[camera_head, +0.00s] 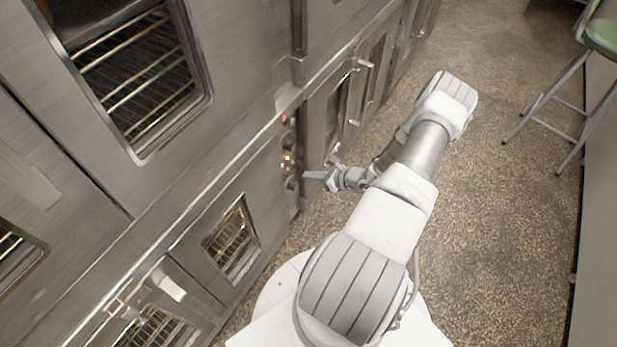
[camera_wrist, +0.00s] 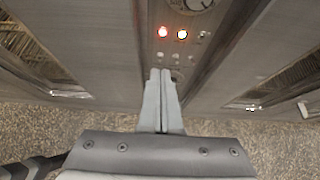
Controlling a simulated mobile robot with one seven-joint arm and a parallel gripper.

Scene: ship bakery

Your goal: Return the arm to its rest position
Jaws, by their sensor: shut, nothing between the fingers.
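My gripper (camera_head: 318,176) is at the end of my bent white arm, in front of the oven control panel (camera_head: 287,160) in the head view. Its fingers point left toward the panel. In the wrist view my gripper (camera_wrist: 161,76) has its two fingers together with nothing between them.
Steel ovens with windows (camera_head: 232,240) and racks (camera_head: 145,85) line the left. An oven door handle (camera_head: 365,64) sticks out beyond my gripper. Speckled floor (camera_head: 490,215) is open to the right of my arm. A green-seated stool (camera_head: 603,36) stands at the upper right.

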